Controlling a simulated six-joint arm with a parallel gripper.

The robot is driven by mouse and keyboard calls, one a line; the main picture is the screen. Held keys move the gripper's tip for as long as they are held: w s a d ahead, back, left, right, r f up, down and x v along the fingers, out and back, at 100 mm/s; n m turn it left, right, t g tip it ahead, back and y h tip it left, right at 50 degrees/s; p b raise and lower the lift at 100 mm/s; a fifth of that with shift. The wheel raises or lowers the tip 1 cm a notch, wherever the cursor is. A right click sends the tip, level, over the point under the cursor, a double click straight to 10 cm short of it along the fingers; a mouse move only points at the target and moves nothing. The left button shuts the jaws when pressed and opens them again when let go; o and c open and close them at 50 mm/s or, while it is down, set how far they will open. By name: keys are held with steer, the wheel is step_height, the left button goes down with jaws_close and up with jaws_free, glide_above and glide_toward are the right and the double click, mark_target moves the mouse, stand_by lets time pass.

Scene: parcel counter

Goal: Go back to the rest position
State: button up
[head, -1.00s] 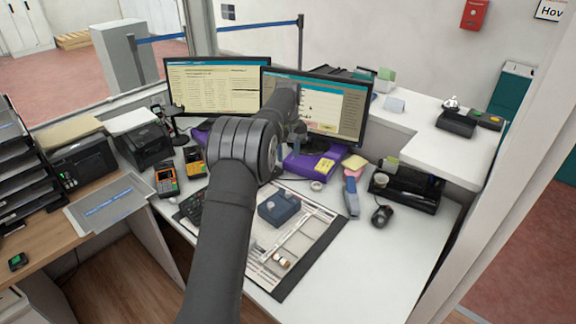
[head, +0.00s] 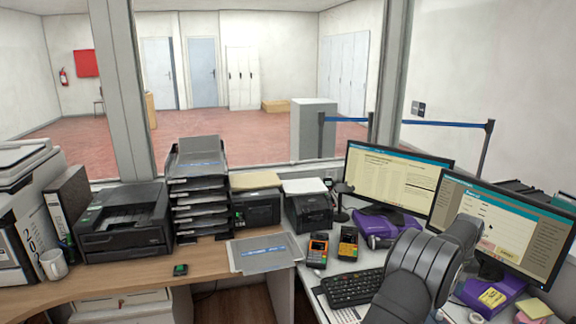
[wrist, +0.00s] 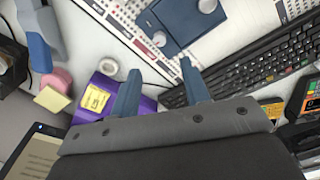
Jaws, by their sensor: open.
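My gripper (wrist: 160,68) shows in the wrist view as two blue fingers, spread apart with nothing between them. It hangs over the white counter. Below its fingertips are a dark blue box with knobs (wrist: 172,22), the black keyboard (wrist: 262,62) and a purple item with a yellow label (wrist: 108,86). In the head view my arm reaches in from the bottom right edge, in front of the monitors. My gripper's fingers are hidden there.
Two monitors (head: 398,188) (head: 498,232) stand behind my arm. A printer (head: 125,226), a tray stack (head: 198,200) and a mug (head: 54,264) stand on the wooden desk.

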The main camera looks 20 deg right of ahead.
step_height(320, 180, down, 10)
steer(key=shift+f, duration=0.15)
stand_by(0.5)
